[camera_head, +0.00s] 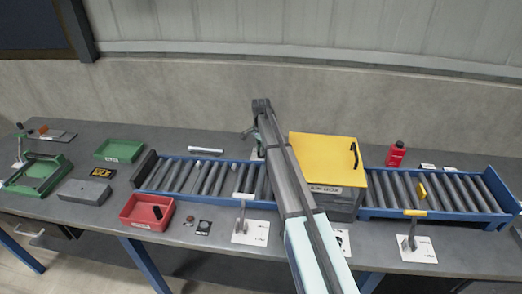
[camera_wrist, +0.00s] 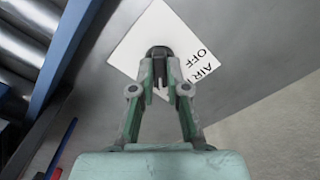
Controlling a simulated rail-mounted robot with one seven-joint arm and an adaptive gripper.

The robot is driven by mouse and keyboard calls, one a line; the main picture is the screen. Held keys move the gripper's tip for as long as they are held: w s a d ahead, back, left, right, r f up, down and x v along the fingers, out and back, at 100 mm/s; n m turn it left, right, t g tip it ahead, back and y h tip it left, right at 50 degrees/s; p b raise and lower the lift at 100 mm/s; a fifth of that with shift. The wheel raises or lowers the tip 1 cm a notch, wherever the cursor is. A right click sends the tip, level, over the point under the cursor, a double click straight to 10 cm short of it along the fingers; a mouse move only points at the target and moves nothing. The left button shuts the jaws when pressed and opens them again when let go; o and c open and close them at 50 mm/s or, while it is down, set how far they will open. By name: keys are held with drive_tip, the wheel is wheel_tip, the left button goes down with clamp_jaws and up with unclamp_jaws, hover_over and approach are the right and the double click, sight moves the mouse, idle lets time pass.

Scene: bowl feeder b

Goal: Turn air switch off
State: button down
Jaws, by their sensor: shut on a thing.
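The air switch shows in the wrist view as a small dark rounded handle (camera_wrist: 158,51) over a white plate (camera_wrist: 136,47) lettered "AIR" and "OFF". My gripper (camera_wrist: 160,66) has its two green-grey fingers closed in on this handle, with the tips at its sides. The handle's lower part is hidden by the fingers, so its angle cannot be told. In the head view my gripper (camera_head: 257,148) points down behind the roller conveyor, left of the yellow-lidded box. The switch itself cannot be made out there.
The blue-framed roller conveyor (camera_head: 182,178) runs just in front of my gripper. The yellow-lidded box (camera_head: 322,150) stands close to its right. A red bottle (camera_head: 396,154) is farther right. Other levers (camera_head: 241,216) (camera_head: 411,238) stand on white plates along the front.

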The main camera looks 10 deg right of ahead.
drive_tip(key=shift+n, duration=0.3)
drive_tip(key=n+b, duration=0.2)
drive_tip(key=n, duration=0.2)
drive_tip(key=shift+f, duration=0.1)
drive_tip(key=n+b, duration=0.1)
drive_tip(key=n, duration=0.3)
drive_tip(key=shift+n+b, duration=0.3)
drive_tip(key=n+b, duration=0.1)
drive_tip(key=n, duration=0.3)
drive_tip(key=shift+n, duration=0.3)
drive_tip(key=shift+n+b, duration=0.35)
drive_tip(key=shift+n, duration=1.75)
drive_tip(key=c, duration=1.2)
unclamp_jaws()
drive_tip(key=shift+o, duration=0.2)
